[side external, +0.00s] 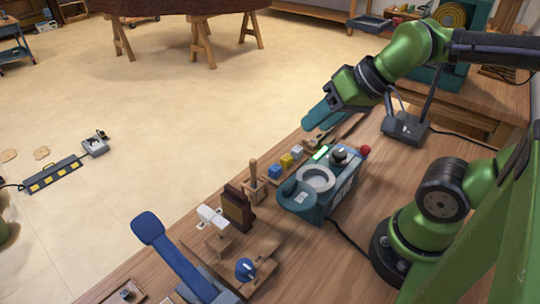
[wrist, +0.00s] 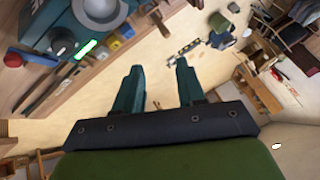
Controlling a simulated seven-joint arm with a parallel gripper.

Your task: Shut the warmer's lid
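The warmer (side external: 338,197) is a teal box on the wooden bench in the side view. Its top has a pale round well (side external: 316,178), which looks uncovered. A rounded teal piece with a white label (side external: 296,194), possibly the lid, sits at the near left of the well. A black knob, a red knob and a green light are on its far end. In the wrist view part of the warmer (wrist: 62,18) shows at the upper left. My gripper (side external: 312,116) is above and beyond the warmer, clear of it. In the wrist view its teal fingers (wrist: 157,68) are apart with nothing between.
Blue, yellow and white blocks (side external: 286,160) line the bench beyond the warmer. A brown wooden block (side external: 238,207) and a blue-handled tool (side external: 172,255) stand at the left. A black stand (side external: 405,128) is at the right. The air around my gripper is free.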

